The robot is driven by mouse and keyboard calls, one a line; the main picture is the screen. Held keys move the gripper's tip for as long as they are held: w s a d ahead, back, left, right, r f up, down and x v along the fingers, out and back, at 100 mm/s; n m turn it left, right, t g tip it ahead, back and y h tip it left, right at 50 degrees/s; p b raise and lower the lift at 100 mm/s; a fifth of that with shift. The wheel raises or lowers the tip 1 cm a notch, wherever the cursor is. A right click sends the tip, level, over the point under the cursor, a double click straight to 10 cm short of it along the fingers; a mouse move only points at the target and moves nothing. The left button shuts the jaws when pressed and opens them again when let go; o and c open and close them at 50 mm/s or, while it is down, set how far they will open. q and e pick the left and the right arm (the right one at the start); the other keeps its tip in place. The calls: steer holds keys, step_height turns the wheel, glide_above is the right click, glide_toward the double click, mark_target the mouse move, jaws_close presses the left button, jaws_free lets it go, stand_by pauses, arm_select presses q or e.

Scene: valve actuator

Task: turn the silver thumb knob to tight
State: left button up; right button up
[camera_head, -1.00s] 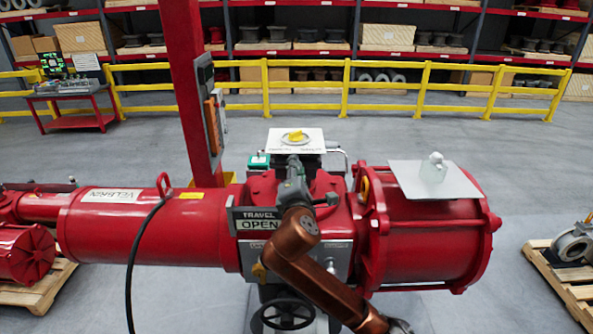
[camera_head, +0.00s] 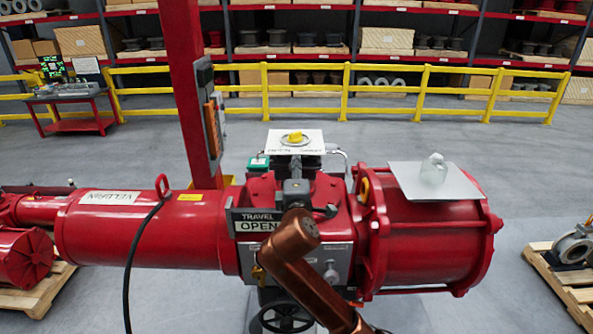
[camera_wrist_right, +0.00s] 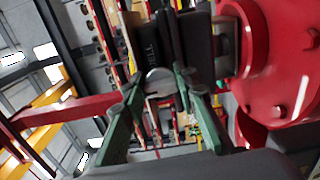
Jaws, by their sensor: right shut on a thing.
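The silver thumb knob (camera_wrist_right: 158,76) shows in the right wrist view as a pale rounded piece between the fingertips, beside a dark block with lettering. My right gripper (camera_wrist_right: 157,88) is shut on it, with its green fingers on either side. In the head view my right gripper (camera_head: 296,190) is at the middle of the red valve actuator (camera_head: 150,230), seen from behind. The gripper and my copper arm hide the knob there. My left gripper is not in view.
A yellow knob (camera_head: 295,138) sits on a white plate (camera_head: 277,148) above the actuator. A pale knob (camera_head: 433,168) stands on a grey plate (camera_head: 405,178) at right. A red post (camera_head: 186,90) rises at left. A handwheel (camera_head: 285,315) is below. Open floor lies behind.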

steer(key=o, duration=1.2)
steer(key=shift+w, duration=0.1)
steer(key=shift+c, duration=0.2)
steer(key=s, duration=1.2)
